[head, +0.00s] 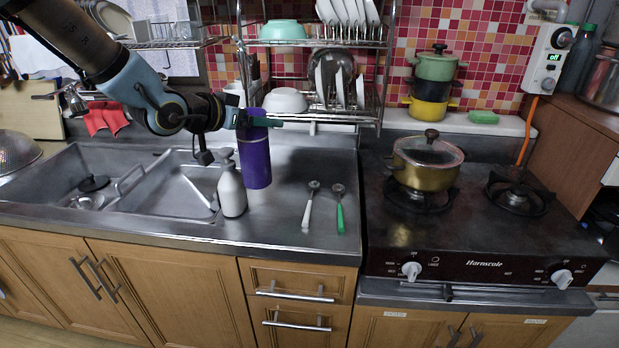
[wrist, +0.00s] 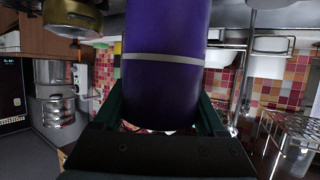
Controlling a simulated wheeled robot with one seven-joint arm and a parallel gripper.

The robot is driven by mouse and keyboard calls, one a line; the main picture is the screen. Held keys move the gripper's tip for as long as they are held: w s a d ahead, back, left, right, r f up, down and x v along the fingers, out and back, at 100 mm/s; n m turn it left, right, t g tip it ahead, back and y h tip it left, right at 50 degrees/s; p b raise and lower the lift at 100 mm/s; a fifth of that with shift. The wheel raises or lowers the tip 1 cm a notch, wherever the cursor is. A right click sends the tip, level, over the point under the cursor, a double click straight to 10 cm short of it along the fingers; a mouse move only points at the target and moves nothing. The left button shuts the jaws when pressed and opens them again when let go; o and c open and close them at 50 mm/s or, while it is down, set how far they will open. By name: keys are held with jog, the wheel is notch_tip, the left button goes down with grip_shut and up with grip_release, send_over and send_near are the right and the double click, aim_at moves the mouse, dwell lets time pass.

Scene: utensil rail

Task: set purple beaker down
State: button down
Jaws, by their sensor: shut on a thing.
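The purple beaker (head: 254,158) is a tall upright cylinder over the steel counter, just right of the white pump bottle. My gripper (head: 256,120) is shut on it near its top, coming in from the left. In the wrist view the purple beaker (wrist: 165,60) fills the middle, with a pale band around it, between the two green fingers of my gripper (wrist: 165,115). I cannot tell whether its base touches the counter (head: 275,225).
The white pump bottle (head: 231,190) stands close left of the beaker. Two peelers, white-handled (head: 308,207) and green-handled (head: 339,212), lie to the right. The sink (head: 165,185) is left, the dish rack (head: 330,90) behind, the stove (head: 460,220) right. Counter front is clear.

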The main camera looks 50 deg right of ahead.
aim_at(243, 160)
notch_tip(243, 160, down, 10)
jog(key=p, duration=0.2)
jog(key=shift+d, duration=0.45)
grip_release()
jog(key=b+v, duration=0.3)
jog(key=v, duration=0.9)
jog(key=shift+w+a, duration=0.1)
